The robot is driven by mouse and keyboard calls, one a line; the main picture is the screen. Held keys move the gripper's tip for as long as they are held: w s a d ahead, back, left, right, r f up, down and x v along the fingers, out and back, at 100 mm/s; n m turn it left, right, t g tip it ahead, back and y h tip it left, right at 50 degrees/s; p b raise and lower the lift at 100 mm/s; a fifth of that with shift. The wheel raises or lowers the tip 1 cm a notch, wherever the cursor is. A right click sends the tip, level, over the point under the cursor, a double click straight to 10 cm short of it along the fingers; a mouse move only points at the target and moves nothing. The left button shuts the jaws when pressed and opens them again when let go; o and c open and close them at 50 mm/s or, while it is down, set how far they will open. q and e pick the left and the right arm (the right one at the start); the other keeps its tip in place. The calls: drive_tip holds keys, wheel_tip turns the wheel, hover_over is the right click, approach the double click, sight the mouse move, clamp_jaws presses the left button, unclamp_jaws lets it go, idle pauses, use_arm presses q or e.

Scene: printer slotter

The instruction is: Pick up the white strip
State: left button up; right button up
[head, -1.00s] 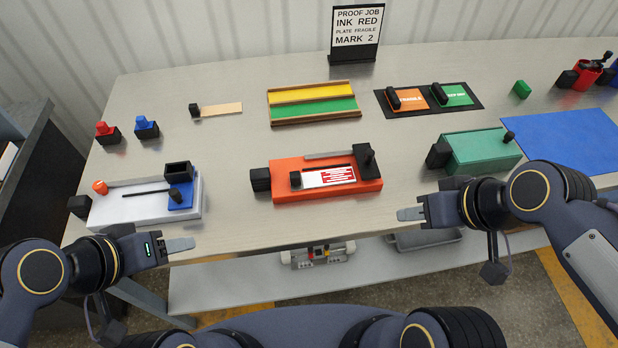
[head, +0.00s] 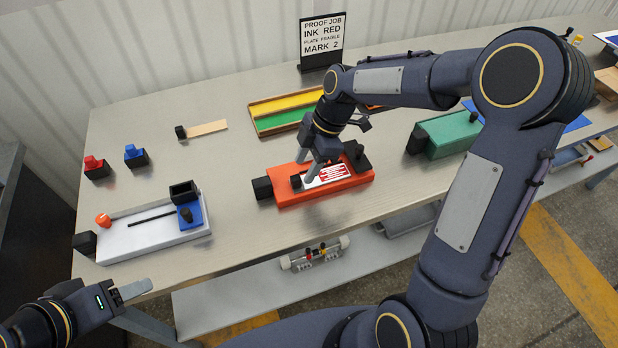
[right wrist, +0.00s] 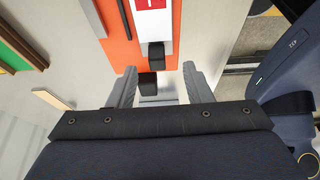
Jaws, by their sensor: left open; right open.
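The white strip (head: 327,176) with a red printed label lies in the slot of the orange fixture (head: 350,188), with a small black knob at its left end. In the right wrist view the strip (right wrist: 154,22) runs away from me above the black knob (right wrist: 156,52). My right gripper (head: 309,168) is open and reaches down over the fixture at the strip's knob end. In the right wrist view its open fingers (right wrist: 160,86) stand either side of the knob's line, with nothing held. My left gripper (head: 132,291) is empty and open at the front left, away from the fixture.
A white fixture (head: 125,236) with a blue block stands at the left. Red (head: 95,168) and blue (head: 135,156) stampers stand behind it. A tan strip (head: 206,128), a yellow-green tray (head: 268,121) and a green box (head: 450,134) are nearby. A sign (head: 322,38) stands at the back.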

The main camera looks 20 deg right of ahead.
sight(299, 176)
drive_tip(key=p+x, duration=0.1)
drive_tip(key=x, duration=0.2)
drive_tip(key=shift+w+a+f, duration=0.2)
drive_tip(key=shift+f, duration=0.15)
drive_tip(key=shift+a+f, duration=0.2)
drive_tip(key=shift+f, duration=0.35)
drive_tip(key=c, duration=0.7)
drive_tip(key=shift+r, duration=0.1)
